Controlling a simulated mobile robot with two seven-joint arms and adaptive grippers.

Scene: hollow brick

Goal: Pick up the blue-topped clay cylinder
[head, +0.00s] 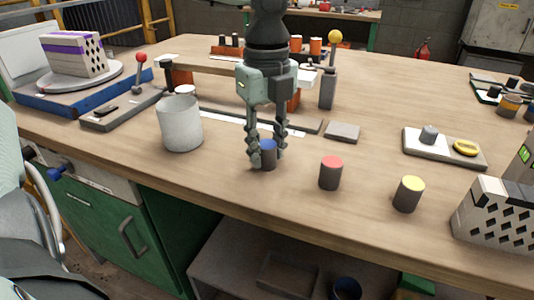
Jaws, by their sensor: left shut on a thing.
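The blue-topped clay cylinder (268,160) stands upright on the wooden table, grey-brown with a blue top. My left gripper (267,155) points down over it, shut on it with one finger on each side. The fingers hide part of its sides and top. I cannot tell whether its base touches the table. A red-topped cylinder (330,173) and a yellow-topped cylinder (408,194) stand upright to its right, apart from the gripper. My right gripper is not in view.
A white cup (181,123) stands left of the gripper. A small grey block (342,132) lies behind. A tray (445,149) with a yellow ring is at right, and a perforated brick (497,214) at the right edge. The table's front edge is close below the cylinders.

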